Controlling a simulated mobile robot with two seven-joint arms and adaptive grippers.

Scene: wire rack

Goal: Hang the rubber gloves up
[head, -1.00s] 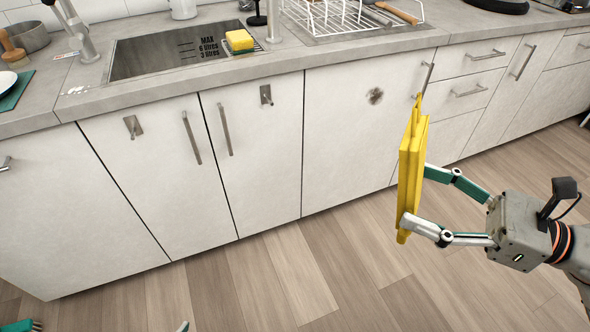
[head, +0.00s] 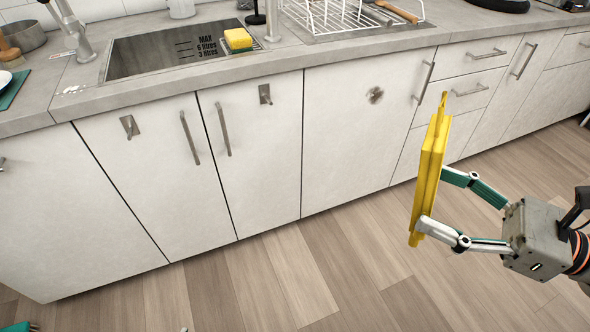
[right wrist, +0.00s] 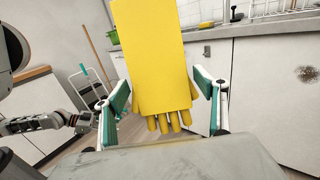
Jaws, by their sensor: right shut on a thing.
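The yellow rubber gloves (head: 431,175) are a flat upright bundle, seen nearly edge-on in the head view, in front of the cabinets. My right gripper (head: 432,195) is shut on them, one finger on each side. In the right wrist view the gloves (right wrist: 152,60) show broad side on, glove fingers pointing down. A narrow yellow loop or tip sticks up at their top. Two small metal hooks are on the cabinet doors, a left hook (head: 130,127) and a right hook (head: 265,94). Only fingertips of my left gripper (head: 100,329) show at the bottom edge, wide apart.
The sink (head: 175,45) has a yellow sponge (head: 238,39) at its edge. A wire dish rack (head: 350,17) stands on the counter. Door handles (head: 190,137) protrude from the cabinets. The wooden floor (head: 270,280) in front is clear.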

